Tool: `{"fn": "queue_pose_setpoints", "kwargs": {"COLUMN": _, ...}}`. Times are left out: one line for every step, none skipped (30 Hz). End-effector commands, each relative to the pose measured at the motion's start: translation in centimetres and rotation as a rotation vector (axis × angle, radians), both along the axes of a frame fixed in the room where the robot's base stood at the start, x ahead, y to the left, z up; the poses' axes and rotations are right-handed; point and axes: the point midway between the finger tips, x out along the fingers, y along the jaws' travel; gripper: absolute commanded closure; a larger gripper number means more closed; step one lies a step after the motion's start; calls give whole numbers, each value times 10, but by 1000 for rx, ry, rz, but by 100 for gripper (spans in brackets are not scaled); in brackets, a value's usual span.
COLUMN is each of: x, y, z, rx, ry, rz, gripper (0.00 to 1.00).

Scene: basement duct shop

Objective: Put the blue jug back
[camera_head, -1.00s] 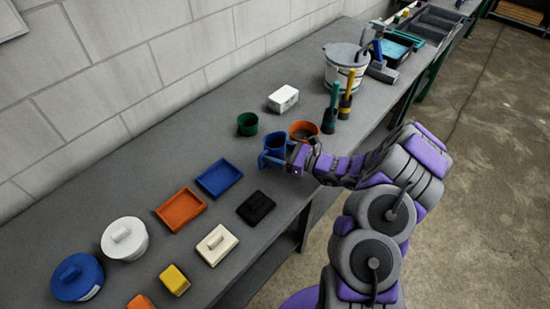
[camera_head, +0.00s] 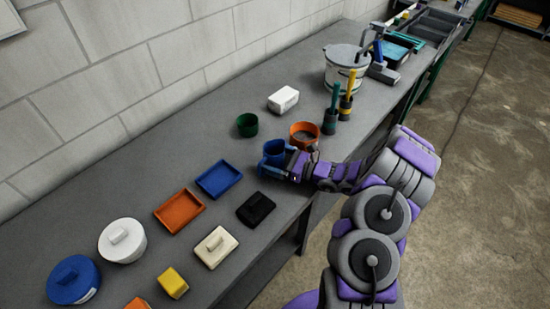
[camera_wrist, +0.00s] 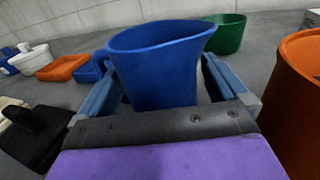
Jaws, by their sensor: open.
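The blue jug (camera_head: 274,149) stands upright on the grey workbench, left of an orange pot. In the wrist view the jug (camera_wrist: 158,65) fills the middle, with its spout to the right and its handle to the left. My gripper (camera_head: 271,163) is low at the bench, at the jug. Its two blue fingers (camera_wrist: 166,88) are open, one on each side of the jug. I cannot tell whether either finger touches it. The jug's base is hidden behind my gripper.
The orange pot (camera_head: 304,134) is close on the right; a green cup (camera_head: 247,125) is behind. Blue (camera_head: 219,179) and orange (camera_head: 180,211) trays and a black lidded item (camera_head: 256,208) lie to the left. A white box (camera_head: 283,100) and tool holders (camera_head: 345,107) stand farther back.

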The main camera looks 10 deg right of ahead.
Motion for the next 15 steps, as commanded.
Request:
{"fn": "queue_pose_setpoints", "kwargs": {"x": 0, "y": 0, "z": 0, "rx": 0, "ry": 0, "rz": 0, "gripper": 0}}
{"fn": "queue_pose_setpoints", "kwargs": {"x": 0, "y": 0, "z": 0, "rx": 0, "ry": 0, "rz": 0, "gripper": 0}}
{"fn": "queue_pose_setpoints", "kwargs": {"x": 0, "y": 0, "z": 1, "rx": 0, "ry": 0, "rz": 0, "gripper": 0}}
{"fn": "queue_pose_setpoints", "kwargs": {"x": 0, "y": -1, "z": 1, "rx": 0, "ry": 0, "rz": 0, "gripper": 0}}
{"fn": "queue_pose_setpoints", "kwargs": {"x": -1, "y": -2, "z": 1, "rx": 0, "ry": 0, "rz": -1, "gripper": 0}}
{"fn": "queue_pose_setpoints", "kwargs": {"x": -3, "y": -5, "z": 1, "rx": 0, "ry": 0, "rz": -2, "gripper": 0}}
{"fn": "queue_pose_setpoints", "kwargs": {"x": -4, "y": -7, "z": 1, "rx": 1, "ry": 1, "rz": -3, "gripper": 0}}
{"fn": "queue_pose_setpoints", "kwargs": {"x": -7, "y": -10, "z": 1, "rx": 1, "ry": 1, "rz": -3, "gripper": 0}}
{"fn": "queue_pose_setpoints", "kwargs": {"x": -10, "y": -16, "z": 2, "rx": 1, "ry": 1, "rz": -5, "gripper": 0}}
{"fn": "queue_pose_setpoints", "kwargs": {"x": -13, "y": -20, "z": 2, "rx": 1, "ry": 1, "rz": -5, "gripper": 0}}
{"fn": "queue_pose_setpoints", "kwargs": {"x": -16, "y": -24, "z": 2, "rx": 1, "ry": 1, "rz": -5, "gripper": 0}}
{"fn": "queue_pose_setpoints", "kwargs": {"x": -21, "y": -32, "z": 2, "rx": 0, "ry": 1, "rz": -7, "gripper": 0}}
{"fn": "queue_pose_setpoints", "kwargs": {"x": -25, "y": -37, "z": 2, "rx": -1, "ry": 1, "rz": -7, "gripper": 0}}
{"fn": "queue_pose_setpoints", "kwargs": {"x": -29, "y": -42, "z": 2, "rx": -1, "ry": 1, "rz": -7, "gripper": 0}}
{"fn": "queue_pose_setpoints", "kwargs": {"x": -34, "y": -49, "z": 2, "rx": -1, "ry": 1, "rz": -7, "gripper": 0}}
